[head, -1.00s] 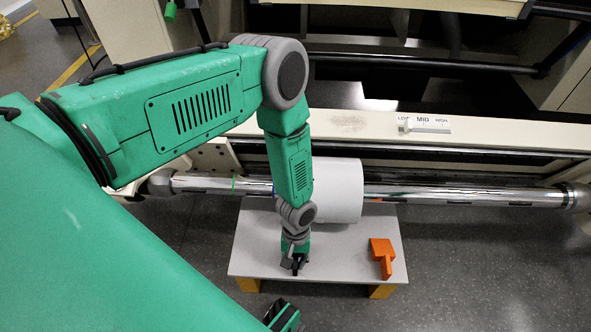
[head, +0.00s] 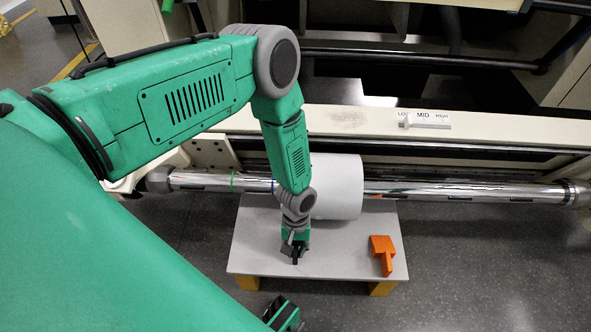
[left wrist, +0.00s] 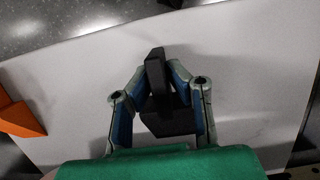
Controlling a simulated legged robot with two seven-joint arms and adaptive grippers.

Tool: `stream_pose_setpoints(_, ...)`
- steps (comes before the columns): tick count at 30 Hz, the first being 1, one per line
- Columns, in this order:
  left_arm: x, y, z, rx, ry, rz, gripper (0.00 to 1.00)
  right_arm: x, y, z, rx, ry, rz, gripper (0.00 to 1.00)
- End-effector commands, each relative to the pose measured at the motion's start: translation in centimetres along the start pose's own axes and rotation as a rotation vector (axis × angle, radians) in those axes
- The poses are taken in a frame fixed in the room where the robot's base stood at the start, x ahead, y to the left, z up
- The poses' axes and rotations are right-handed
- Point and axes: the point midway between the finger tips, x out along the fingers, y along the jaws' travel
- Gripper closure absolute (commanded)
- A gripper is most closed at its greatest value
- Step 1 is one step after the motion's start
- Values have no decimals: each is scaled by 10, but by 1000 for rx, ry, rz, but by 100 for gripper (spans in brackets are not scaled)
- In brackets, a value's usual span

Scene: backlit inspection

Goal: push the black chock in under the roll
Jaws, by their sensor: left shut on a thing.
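The white roll (head: 338,187) sits around a shiny horizontal bar, above the back of a light grey board. My left gripper (head: 295,256) is low over the board, just in front of the roll's left part, and my arm hides some of the roll. In the left wrist view my left gripper (left wrist: 160,101) is shut on the black chock (left wrist: 157,85), with a finger on each side of it. The chock is near the board's surface. In the head view it is mostly hidden by the gripper, so I cannot tell whether it touches the roll.
An orange block with a handle (head: 382,254) lies on the board (head: 345,258), right of my gripper. The shiny bar (head: 445,194) runs across behind. A LOW/MID/HIGH slider (head: 424,121) is on the cream beam. Board is clear between gripper and orange block.

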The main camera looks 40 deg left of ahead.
Motion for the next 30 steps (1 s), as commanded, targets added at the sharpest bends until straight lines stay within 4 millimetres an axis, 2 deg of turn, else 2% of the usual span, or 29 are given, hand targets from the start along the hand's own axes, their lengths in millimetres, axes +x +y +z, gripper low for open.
stream_pose_setpoints(20,-4,0,-17,0,0,1,100,4,0,0,0,0,0,57)
stream_pose_setpoints(29,-4,0,-17,0,1,1,100,4,0,0,0,0,0,57)
stream_pose_setpoints(30,-4,0,-17,0,1,1,84,4,0,0,0,0,0,57)
